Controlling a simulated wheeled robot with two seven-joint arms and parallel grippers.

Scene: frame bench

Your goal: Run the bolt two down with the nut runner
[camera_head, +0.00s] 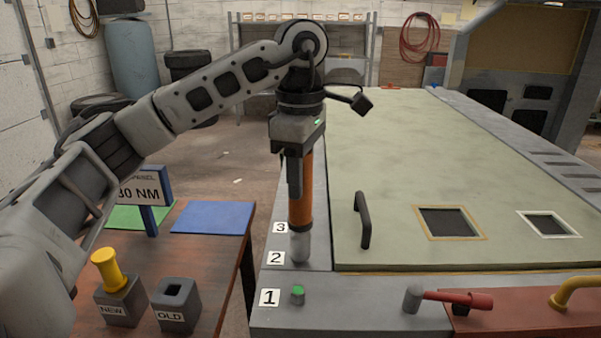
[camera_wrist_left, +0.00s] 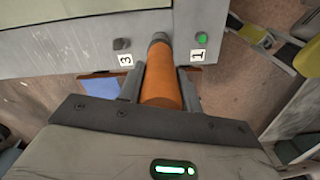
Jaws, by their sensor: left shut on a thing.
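My left gripper (camera_head: 300,182) is shut on the orange nut runner (camera_head: 301,205), which hangs upright with its grey socket (camera_head: 300,248) downward. The socket is over the spot beside label 2 (camera_head: 275,258). Bolt two is hidden by the socket, and I cannot tell whether they touch. In the left wrist view the orange body (camera_wrist_left: 161,85) sits between the fingers. Bolt one (camera_head: 298,294), with a green top, stands beside label 1 (camera_head: 269,297). Bolt three (camera_wrist_left: 121,44), dark-topped, stands near label 3 in the left wrist view. My right gripper is not in view.
A pale green panel (camera_head: 400,160) with a black handle (camera_head: 363,220) lies right of the tool. A red-handled tool (camera_head: 455,299) and a yellow handle (camera_head: 570,293) are on the front rail. The wooden table (camera_head: 200,262) at left holds NEW (camera_head: 119,302) and OLD (camera_head: 177,306) holders.

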